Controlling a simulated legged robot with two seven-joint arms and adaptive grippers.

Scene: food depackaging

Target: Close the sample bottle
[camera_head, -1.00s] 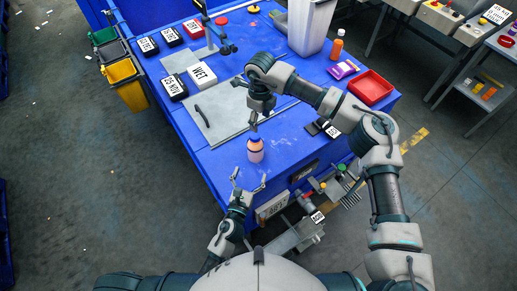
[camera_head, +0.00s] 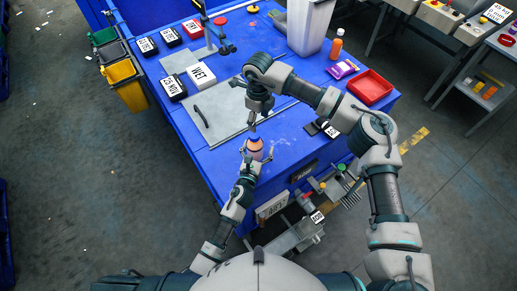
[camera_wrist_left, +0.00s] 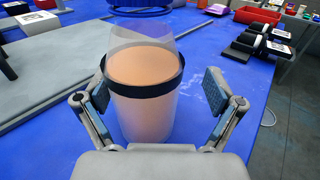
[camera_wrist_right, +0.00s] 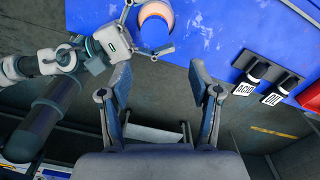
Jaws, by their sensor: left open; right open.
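The sample bottle (camera_head: 254,147) stands upright near the blue table's front edge. In the left wrist view the bottle (camera_wrist_left: 143,100) has clear walls, orange contents and a dark ring around it; I see no separate cap that I can identify. My left gripper (camera_wrist_left: 160,95) is open, its fingers on either side of the bottle, with a visible gap at the right finger. My right gripper (camera_head: 253,124) is open and points down just above and behind the bottle. In the right wrist view its fingers (camera_wrist_right: 162,80) are empty, and the bottle (camera_wrist_right: 155,12) is at the top edge.
A grey board (camera_head: 225,109) lies behind the bottle. A red tray (camera_head: 370,87), an orange bottle (camera_head: 336,45) and a white bin (camera_head: 309,25) are at the right and back. Labelled black boxes (camera_head: 173,87) stand at the left. The table's front edge is close.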

